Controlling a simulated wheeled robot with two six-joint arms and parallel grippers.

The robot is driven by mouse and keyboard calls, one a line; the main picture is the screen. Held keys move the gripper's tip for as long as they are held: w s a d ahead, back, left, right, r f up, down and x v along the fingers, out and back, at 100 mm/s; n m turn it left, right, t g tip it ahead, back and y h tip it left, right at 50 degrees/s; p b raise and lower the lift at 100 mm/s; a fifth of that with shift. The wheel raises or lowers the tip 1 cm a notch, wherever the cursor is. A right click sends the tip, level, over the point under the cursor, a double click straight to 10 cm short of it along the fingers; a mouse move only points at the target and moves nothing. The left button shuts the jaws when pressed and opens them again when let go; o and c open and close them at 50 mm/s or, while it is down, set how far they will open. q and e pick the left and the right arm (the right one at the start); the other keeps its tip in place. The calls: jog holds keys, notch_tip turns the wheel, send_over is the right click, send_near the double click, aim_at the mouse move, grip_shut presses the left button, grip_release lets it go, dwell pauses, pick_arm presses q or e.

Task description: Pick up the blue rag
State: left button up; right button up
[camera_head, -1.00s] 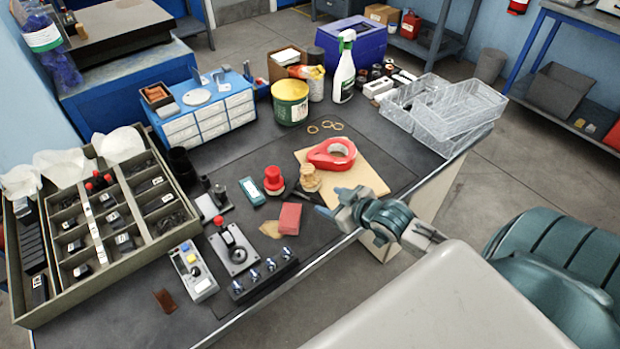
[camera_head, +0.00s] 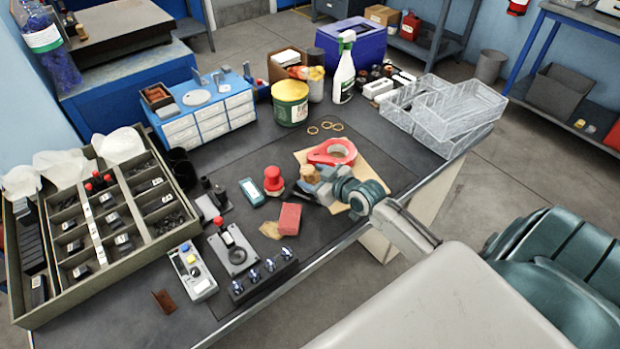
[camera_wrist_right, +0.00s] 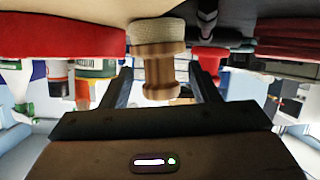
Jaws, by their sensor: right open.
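I cannot make out a blue rag lying on the bench. A crumpled blue mass (camera_head: 62,72) shows at the far upper left, under a white and green label; I cannot tell whether it is cloth. My right gripper (camera_head: 308,184) is low over the bench beside the wooden board. That piece is partly hidden by my gripper in the head view (camera_head: 310,173). My left gripper is not in view.
A red tape dispenser (camera_head: 332,152) lies on the board (camera_head: 374,178). A red knob (camera_head: 273,179), a teal block (camera_head: 251,190) and a red block (camera_head: 289,218) are close to my right gripper. Clear trays (camera_head: 455,112) stand at the right edge.

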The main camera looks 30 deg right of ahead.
aim_at(309, 168)
jog(key=x, duration=0.2)
jog(key=shift+w+f, duration=0.2)
jog(key=shift+w, duration=0.05)
jog(key=c, duration=1.1)
jog(key=shift+o, duration=0.2)
jog(key=shift+s, duration=0.1)
jog(key=shift+r, duration=0.1)
jog(key=shift+r, duration=0.45)
notch_tip(309, 168, up, 2)
jog(key=shift+r+b, duration=0.15)
jog(key=shift+b, duration=0.15)
jog(key=s+r, duration=0.1)
jog(key=s, duration=1.5)
jog(key=shift+a+r+p, duration=0.4)
jog(key=shift+a+p, duration=0.05)
jog(key=shift+a, duration=0.05)
